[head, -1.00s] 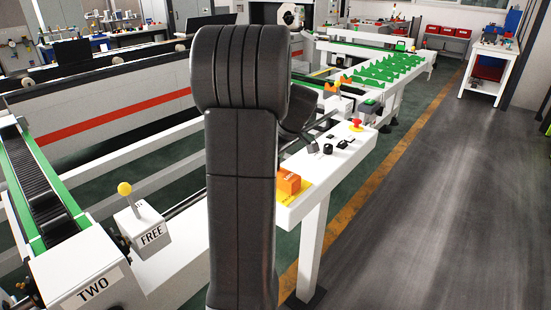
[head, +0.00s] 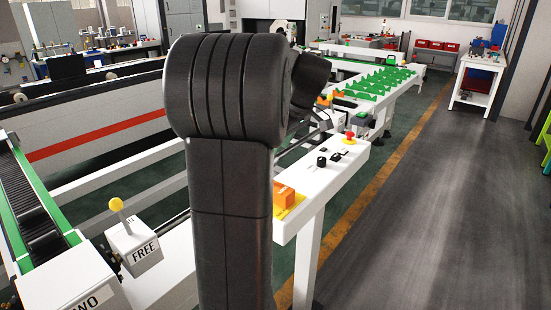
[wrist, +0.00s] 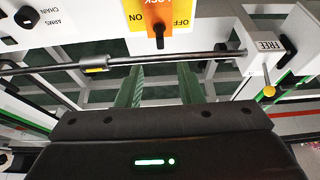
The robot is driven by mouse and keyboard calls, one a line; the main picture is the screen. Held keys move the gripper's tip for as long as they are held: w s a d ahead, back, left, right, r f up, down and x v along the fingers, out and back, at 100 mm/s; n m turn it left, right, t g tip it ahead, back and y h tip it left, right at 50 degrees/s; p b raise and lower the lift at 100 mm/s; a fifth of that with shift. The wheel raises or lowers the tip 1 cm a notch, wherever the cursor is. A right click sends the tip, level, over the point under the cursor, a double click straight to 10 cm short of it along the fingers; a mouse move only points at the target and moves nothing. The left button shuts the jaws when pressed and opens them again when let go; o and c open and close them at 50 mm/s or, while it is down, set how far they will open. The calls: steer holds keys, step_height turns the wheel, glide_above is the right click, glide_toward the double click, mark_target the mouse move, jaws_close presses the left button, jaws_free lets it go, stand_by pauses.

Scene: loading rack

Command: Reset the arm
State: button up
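My arm (head: 232,150) stands upright in the middle of the head view, with a dark link angling off behind its top at the right. My gripper is hidden from the head view. In the wrist view my gripper (wrist: 160,85) points away from the camera, its two greenish fingers apart with nothing seen between them. A metal rod (wrist: 200,55) crosses the view past the fingers; I cannot tell if they touch it. The orange lock switch (wrist: 158,20) is above them, and the FREE lever's yellow knob (wrist: 269,91) is to the right.
The white control panel (head: 330,175) carries a red button (head: 349,136), black knobs and an orange switch (head: 284,195). The FREE box (head: 135,245) stands left of my arm by the green-edged conveyor (head: 35,200). A green-toothed rack (head: 375,82) lies behind. Grey floor at the right is clear.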

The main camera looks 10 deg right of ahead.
steer(key=shift+v, duration=1.05)
steer(key=shift+f, duration=0.1)
steer(key=p+x, duration=0.1)
steer(key=x, duration=1.2)
steer(key=shift+w+a+f, duration=0.1)
steer(key=shift+w+f, duration=0.1)
steer(key=shift+f, duration=0.15)
steer(key=shift+r, duration=0.15)
